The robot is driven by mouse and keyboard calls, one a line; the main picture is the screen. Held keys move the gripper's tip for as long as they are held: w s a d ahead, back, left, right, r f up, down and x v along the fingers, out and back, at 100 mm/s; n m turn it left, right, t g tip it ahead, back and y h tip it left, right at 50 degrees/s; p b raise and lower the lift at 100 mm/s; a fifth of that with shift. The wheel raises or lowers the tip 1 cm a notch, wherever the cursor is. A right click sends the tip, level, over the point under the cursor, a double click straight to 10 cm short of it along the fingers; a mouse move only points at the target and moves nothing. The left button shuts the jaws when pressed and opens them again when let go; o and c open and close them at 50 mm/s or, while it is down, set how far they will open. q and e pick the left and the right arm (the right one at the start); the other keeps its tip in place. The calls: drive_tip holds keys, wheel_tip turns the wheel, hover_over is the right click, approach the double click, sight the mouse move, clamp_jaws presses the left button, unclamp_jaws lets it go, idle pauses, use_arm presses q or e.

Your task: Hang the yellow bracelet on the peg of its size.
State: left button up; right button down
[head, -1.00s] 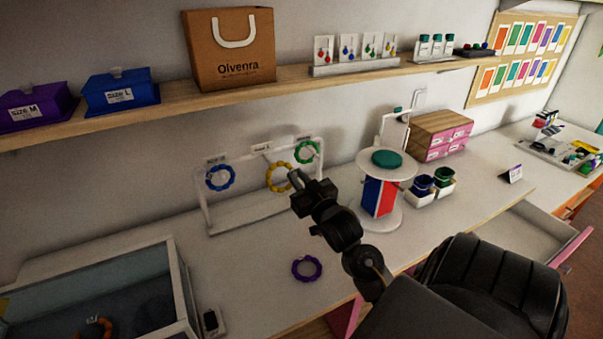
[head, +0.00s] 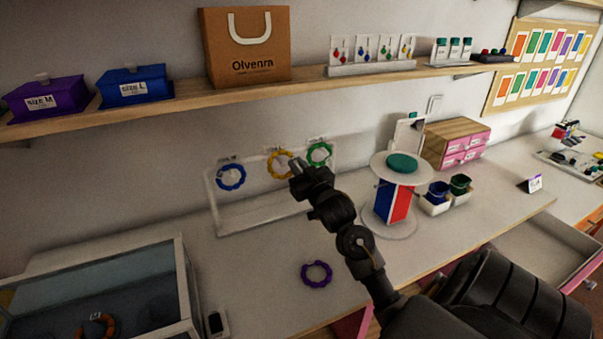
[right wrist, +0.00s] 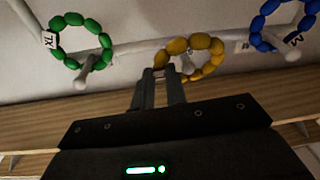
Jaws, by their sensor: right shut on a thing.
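The yellow bracelet (head: 270,164) is at the middle of the white peg rack (head: 262,213), held near its rim by my right gripper (head: 295,168). In the right wrist view, my right gripper (right wrist: 158,76) is shut on one side of the yellow bracelet (right wrist: 177,46). The middle peg (right wrist: 187,64) shows within the ring's outline there; I cannot tell whether the ring is around it. The blue bracelet (head: 220,178) hangs at the left of the rack, the green bracelet (head: 311,155) at the right. My left gripper is not in view.
A purple bracelet (head: 305,275) lies on the table before the rack. A round stand (head: 379,160) with a teal top is right of my right arm. A glass case (head: 185,280) stands front left. The wooden shelf (head: 190,101) runs above the rack.

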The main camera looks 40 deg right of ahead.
drive_tip(key=shift+w+d+f+b, duration=0.3)
drive_tip(key=shift+w+f+b, duration=0.25)
drive_tip(key=shift+w, duration=0.3)
drive_tip(key=shift+f, duration=0.15)
drive_tip(key=c, duration=1.3)
unclamp_jaws()
drive_tip(key=shift+c, duration=0.2)
drive_tip(key=b+v, duration=0.2)
drive_tip(key=v, duration=0.8)
drive_tip(key=shift+s+b, duration=0.4)
drive_tip(key=shift+s, duration=0.05)
